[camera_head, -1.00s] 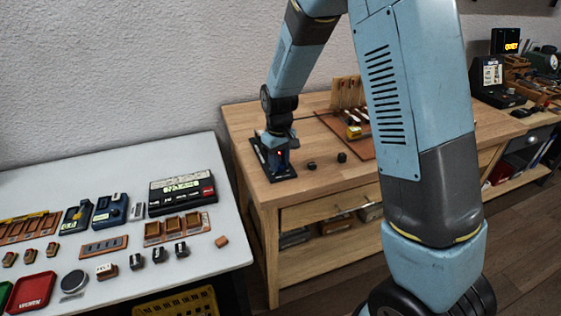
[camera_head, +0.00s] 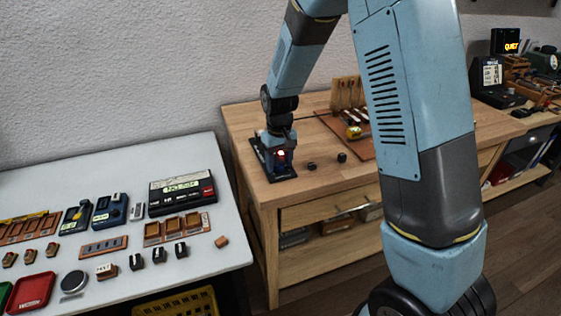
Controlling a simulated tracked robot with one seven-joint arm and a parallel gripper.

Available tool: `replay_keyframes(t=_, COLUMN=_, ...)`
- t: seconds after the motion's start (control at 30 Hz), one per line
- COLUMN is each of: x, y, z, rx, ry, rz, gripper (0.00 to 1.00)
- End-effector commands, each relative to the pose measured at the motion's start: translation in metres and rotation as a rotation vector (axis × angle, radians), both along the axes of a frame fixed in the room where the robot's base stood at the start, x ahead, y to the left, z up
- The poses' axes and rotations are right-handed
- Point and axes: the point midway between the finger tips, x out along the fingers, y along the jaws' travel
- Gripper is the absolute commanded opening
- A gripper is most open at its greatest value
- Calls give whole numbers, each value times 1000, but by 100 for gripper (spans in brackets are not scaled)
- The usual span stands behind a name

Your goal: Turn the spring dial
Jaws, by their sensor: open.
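A small dark device with a blue body and a lit red lamp (camera_head: 281,156) stands on a dark base plate (camera_head: 262,159) at the left end of the wooden bench. My gripper (camera_head: 278,146) points down over this device, at its top. The fingers are small and blend with the blue body, so I cannot see whether they touch it. The spring dial itself cannot be made out; my arm end covers the top of the device.
Two small black knobs (camera_head: 342,157) lie on the wooden bench (camera_head: 310,180) right of the device. A brown board (camera_head: 360,143) with upright wooden parts stands behind my arm. A white table (camera_head: 215,255) at left holds trays, small blocks and a black box (camera_head: 182,192) with a display.

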Motion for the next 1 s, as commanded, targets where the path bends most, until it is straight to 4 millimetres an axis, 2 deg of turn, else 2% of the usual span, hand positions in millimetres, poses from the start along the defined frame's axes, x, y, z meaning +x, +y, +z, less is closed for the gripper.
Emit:
replay_keyframes(t=0.17, x=0, y=0, z=4, rx=0, ry=0, rz=1, gripper=57)
replay_keyframes(t=0.27, x=1, y=1, z=15, rx=1, ry=-3, rz=1, gripper=57)
replay_keyframes(t=0.7, x=2, y=1, z=98, rx=2, ry=-4, rz=1, gripper=57)
replay_keyframes(t=0.9, x=2, y=0, z=125, rx=1, ry=-2, rz=0, gripper=57)
replay_keyframes(t=1.0, x=2, y=0, z=133, rx=0, ry=0, rz=0, gripper=57)
